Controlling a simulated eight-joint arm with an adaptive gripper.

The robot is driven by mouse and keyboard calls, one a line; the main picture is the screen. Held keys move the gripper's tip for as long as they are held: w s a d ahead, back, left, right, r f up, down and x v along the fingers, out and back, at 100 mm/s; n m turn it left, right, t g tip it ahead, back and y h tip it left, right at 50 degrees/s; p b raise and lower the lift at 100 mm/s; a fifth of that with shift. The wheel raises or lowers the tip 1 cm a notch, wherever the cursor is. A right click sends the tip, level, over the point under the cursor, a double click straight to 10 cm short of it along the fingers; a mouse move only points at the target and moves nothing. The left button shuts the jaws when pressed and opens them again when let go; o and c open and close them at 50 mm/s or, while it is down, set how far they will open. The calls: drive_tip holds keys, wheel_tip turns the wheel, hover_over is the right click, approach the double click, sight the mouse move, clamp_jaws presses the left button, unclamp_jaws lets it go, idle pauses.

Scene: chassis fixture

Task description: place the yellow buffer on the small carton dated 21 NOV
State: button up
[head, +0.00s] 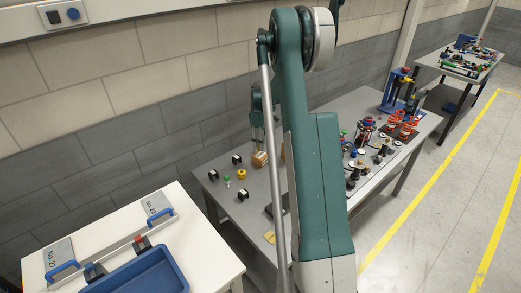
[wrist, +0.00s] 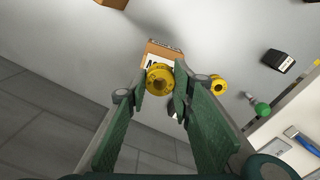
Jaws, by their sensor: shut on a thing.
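A yellow buffer (wrist: 160,79), round with a central hole, sits between my gripper's fingertips (wrist: 164,88) in the wrist view; the fingers are shut on it. A small carton (wrist: 164,48), brown with a white label, appears just past the buffer, partly covered by it. Whether the two touch cannot be told, and the date on the label is not readable. In the head view my gripper (head: 258,143) points down right over the carton (head: 259,160) on the grey table; the held buffer is not clear there. A second yellow buffer (head: 241,174) stands apart on the table, also in the wrist view (wrist: 218,85).
Several black blocks with white labels (head: 213,175) and a green knob (head: 227,181) stand left of the carton. Another carton (wrist: 112,2) shows at the wrist view's top edge. A white table with a blue tray (head: 140,272) is at the front left. My arm hides the middle of the grey table.

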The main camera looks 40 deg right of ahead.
drive_tip(key=shift+f, duration=1.85)
drive_tip(key=shift+f, duration=0.2)
drive_tip(key=o, duration=0.9)
drive_tip(key=shift+c, duration=0.2)
drive_tip(key=shift+r, duration=0.15)
wheel_tip(320, 180, up, 12)
drive_tip(key=shift+r, duration=0.1)
